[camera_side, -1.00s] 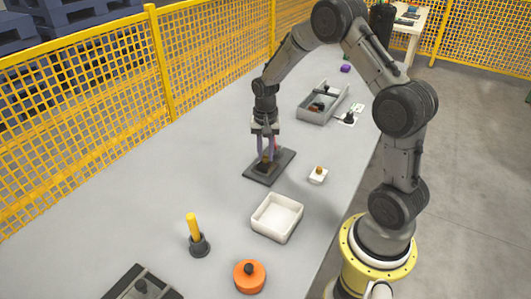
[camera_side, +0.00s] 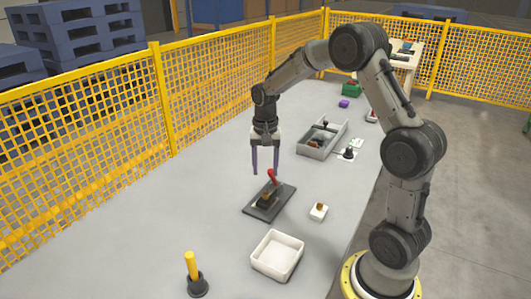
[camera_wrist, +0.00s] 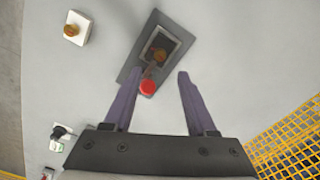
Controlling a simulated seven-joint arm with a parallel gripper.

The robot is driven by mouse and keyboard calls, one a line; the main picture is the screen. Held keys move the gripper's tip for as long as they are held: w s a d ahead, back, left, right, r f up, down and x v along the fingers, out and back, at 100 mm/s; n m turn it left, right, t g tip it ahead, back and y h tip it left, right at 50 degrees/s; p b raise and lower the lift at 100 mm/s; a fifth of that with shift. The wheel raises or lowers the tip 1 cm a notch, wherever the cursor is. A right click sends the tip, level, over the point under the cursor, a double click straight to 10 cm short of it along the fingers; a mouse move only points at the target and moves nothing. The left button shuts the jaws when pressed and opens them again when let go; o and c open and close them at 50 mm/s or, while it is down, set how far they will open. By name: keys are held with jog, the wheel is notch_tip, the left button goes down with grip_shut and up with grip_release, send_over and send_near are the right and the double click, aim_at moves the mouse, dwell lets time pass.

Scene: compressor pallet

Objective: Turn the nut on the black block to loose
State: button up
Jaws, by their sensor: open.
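The black block (camera_side: 263,200) sits on a dark plate (camera_side: 283,200) on the grey table. It carries a small brass nut (camera_wrist: 159,55), and a lever with a red knob (camera_side: 272,174) reaches out from beside it. My gripper (camera_side: 266,172) is open and empty, raised above the far side of the plate. In the wrist view its purple fingers (camera_wrist: 158,82) stand wide apart, with the red knob near the left one. The exact turn of the nut cannot be read.
A white tray (camera_side: 277,275) and a yellow peg in a dark holder (camera_side: 192,268) are nearer. A grey bin (camera_side: 312,151) stands behind. A yellow fence (camera_side: 85,145) runs along the left.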

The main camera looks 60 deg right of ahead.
notch_tip(320, 180, up, 6)
send_over(266, 193)
jog(key=shift+f, duration=0.2)
notch_tip(266, 193, down, 14)
jog(key=m, duration=0.3)
jog(key=shift+m, duration=0.3)
dwell(0.5)
grip_shut()
